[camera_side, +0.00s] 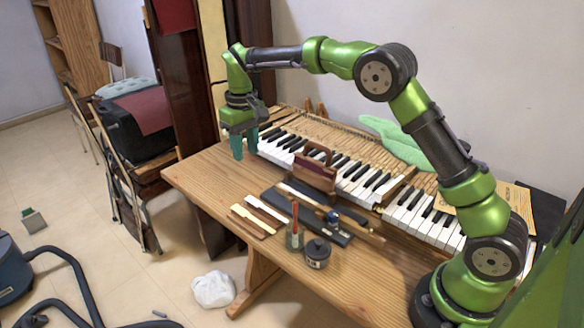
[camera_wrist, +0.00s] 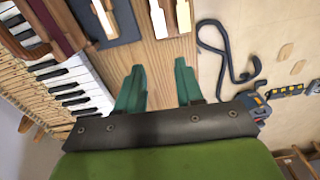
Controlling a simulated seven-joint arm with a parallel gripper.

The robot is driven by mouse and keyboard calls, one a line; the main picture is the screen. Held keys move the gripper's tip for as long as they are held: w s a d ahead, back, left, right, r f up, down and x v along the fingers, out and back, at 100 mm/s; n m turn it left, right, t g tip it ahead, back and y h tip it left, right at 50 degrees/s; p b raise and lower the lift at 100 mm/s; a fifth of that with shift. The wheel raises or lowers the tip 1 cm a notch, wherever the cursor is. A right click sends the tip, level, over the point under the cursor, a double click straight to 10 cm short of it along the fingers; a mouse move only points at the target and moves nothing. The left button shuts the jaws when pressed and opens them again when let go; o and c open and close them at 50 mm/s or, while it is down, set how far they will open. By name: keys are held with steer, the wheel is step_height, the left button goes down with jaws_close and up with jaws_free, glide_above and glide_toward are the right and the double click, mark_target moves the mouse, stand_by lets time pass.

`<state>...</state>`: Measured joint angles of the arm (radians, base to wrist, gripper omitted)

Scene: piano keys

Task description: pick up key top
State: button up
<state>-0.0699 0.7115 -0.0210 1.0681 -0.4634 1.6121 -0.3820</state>
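Two pale key pieces with white tops (camera_side: 254,213) lie side by side on the bare front part of the wooden table. In the wrist view they show at the top edge, one white top (camera_wrist: 159,20) beside the other (camera_wrist: 183,16), both cut off by the frame. Another long key piece (camera_wrist: 103,18) lies on the dark mat; which piece is the task's key top I cannot tell. My gripper (camera_side: 244,147) is open and empty, its teal fingers pointing down above the table's far left end, apart from the pieces. Its fingers also show in the wrist view (camera_wrist: 160,78).
The piano keyboard (camera_side: 404,214) runs along the table's back. A reddish-brown wooden block with a handle (camera_side: 314,178) stands before it. The dark mat (camera_side: 340,238), a dark jar (camera_side: 318,256) and a glass with a brush (camera_side: 294,241) are nearby. The table's left end (camera_side: 195,175) is clear.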

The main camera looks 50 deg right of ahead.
steer(key=shift+n, duration=0.3)
steer(key=f, duration=0.8)
steer(key=shift+w+f, duration=0.35)
steer(key=shift+f, duration=0.05)
steer(key=shift+a+f, duration=0.2)
steer(key=shift+f, duration=2.75)
jaws_close()
